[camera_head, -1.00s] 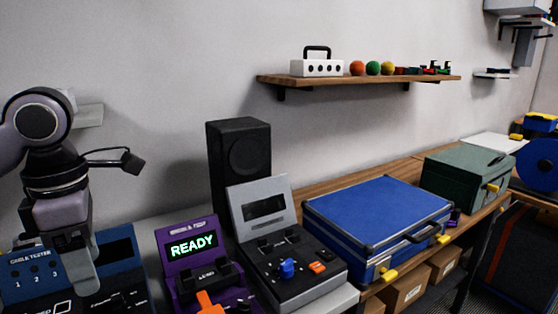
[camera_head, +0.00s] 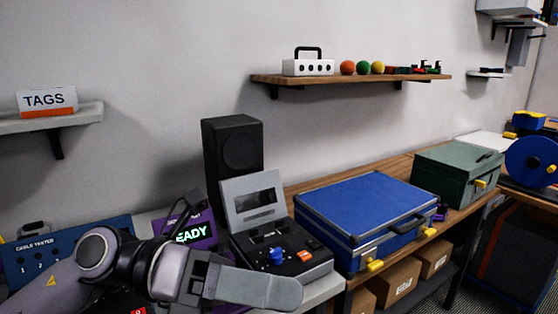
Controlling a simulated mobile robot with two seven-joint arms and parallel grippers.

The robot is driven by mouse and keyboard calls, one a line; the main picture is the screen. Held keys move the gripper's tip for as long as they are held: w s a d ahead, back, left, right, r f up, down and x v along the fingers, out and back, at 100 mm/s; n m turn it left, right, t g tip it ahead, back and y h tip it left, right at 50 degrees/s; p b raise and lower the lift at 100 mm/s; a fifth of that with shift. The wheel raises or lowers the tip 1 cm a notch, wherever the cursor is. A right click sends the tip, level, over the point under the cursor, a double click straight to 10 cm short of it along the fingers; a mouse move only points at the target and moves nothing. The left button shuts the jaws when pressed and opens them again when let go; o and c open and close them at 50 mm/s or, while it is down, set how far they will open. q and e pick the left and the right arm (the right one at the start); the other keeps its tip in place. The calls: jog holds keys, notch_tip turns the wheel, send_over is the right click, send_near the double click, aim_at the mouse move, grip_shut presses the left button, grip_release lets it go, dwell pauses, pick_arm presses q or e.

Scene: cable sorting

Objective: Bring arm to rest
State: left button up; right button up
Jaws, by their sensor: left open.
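My left arm comes in from the lower left. My left gripper (camera_head: 245,287) is low in front of the bench, with its fingers pointing right. It is open and I see nothing held in it. It overlaps the lower part of the purple device (camera_head: 203,233), whose screen shows part of "READY". The blue cable tester (camera_head: 70,250) is behind the arm and partly hidden by it. My right gripper does not show.
A blue case (camera_head: 365,210) and a green box (camera_head: 455,175) lie farther right. A shelf with a TAGS box (camera_head: 47,101) is upper left.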

pick_arm(q)
jog(key=w+a+r+n+t+h, duration=0.1)
jog(key=w+a+r+n+t, duration=0.2)
jog(key=n+t, duration=0.65)
jog(key=w+a+r+n+t+h, duration=0.15)
jog(key=w+n+t, duration=0.25)
jog(key=n+t, duration=0.55)
jog(key=w+a+f+n+t+y, duration=0.35)
jog(key=a+f+n+y, duration=0.75)
jog(key=f+n+y, duration=0.45)
jog(key=s+a+f+n+g+y, duration=0.2)
jog(key=s+f+n+g, duration=0.15)
jog(key=f, duration=0.25)
jog(key=s+a+f+n+g+y, duration=0.2)
jog(key=a+f+n+g, duration=0.15)
jog(key=f, duration=0.25)
jog(key=s+a+f+n+g, duration=0.1)
jog(key=s+f+n+g, duration=0.1)
jog(key=s+f+g, duration=0.45)
jog(key=s+a+f+n+g, duration=0.15)
jog(key=s+f, duration=0.25)
jog(key=s, duration=0.6)
jog(key=w+d+f+t+h, duration=0.1)
jog(key=w+d+f+t, duration=0.1)
jog(key=f, duration=0.3)
jog(key=w+d+f+t, duration=0.1)
jog(key=w+f+t, duration=0.3)
jog(key=shift+d+f+h, duration=0.35)
jog(key=shift+f+h, duration=0.05)
